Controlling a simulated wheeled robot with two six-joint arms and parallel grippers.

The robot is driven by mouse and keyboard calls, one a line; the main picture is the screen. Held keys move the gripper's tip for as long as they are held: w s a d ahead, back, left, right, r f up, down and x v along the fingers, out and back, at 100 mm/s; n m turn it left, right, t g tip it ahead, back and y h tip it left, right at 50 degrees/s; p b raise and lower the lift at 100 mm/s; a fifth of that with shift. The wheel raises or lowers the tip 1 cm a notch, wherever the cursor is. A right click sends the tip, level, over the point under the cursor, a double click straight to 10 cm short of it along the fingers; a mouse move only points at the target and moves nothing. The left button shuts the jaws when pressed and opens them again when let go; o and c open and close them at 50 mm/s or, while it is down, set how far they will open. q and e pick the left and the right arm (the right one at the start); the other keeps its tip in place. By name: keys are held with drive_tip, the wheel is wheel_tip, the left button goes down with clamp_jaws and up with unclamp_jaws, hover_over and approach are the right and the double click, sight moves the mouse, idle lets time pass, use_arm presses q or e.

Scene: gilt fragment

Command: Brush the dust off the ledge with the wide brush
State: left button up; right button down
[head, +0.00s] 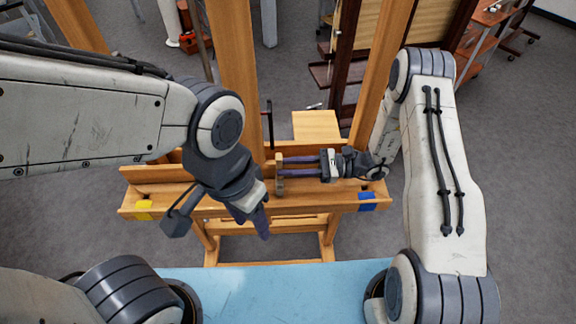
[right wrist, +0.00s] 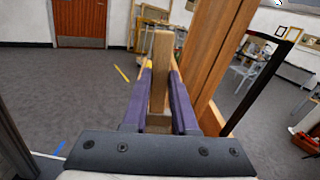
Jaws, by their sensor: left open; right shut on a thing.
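The wooden ledge (head: 325,199) runs across the front of an easel, with yellow tape at its left end and blue tape at its right end. My right gripper (head: 284,165) points left along the ledge and is shut on the wide brush (head: 279,173), near the ledge's middle. The brush's pale wooden part (right wrist: 160,75) shows between the purple fingers in the right wrist view. I cannot tell whether its bristles touch the ledge. My left gripper (head: 262,222) is open and empty, pointing down at the ledge's front edge, left of the brush. No dust can be made out.
The yellow tape (head: 144,209) and blue tape (head: 367,201) mark the ledge's ends. Easel posts (head: 236,80) rise behind the ledge. A light blue surface (head: 265,292) lies in front, nearest me. My left arm covers part of the ledge's left half.

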drive_tip(key=shift+f, duration=0.35)
idle(0.3)
drive_tip(key=shift+s+a, duration=0.75)
drive_tip(key=shift+a, duration=1.25)
drive_tip(key=shift+d+f+b, duration=0.1)
drive_tip(key=shift+d+b, duration=0.25)
drive_tip(key=shift+d, duration=1.7)
wheel_tip(320, 180, up, 9)
drive_tip(key=p, duration=0.6)
drive_tip(key=shift+p, duration=0.4)
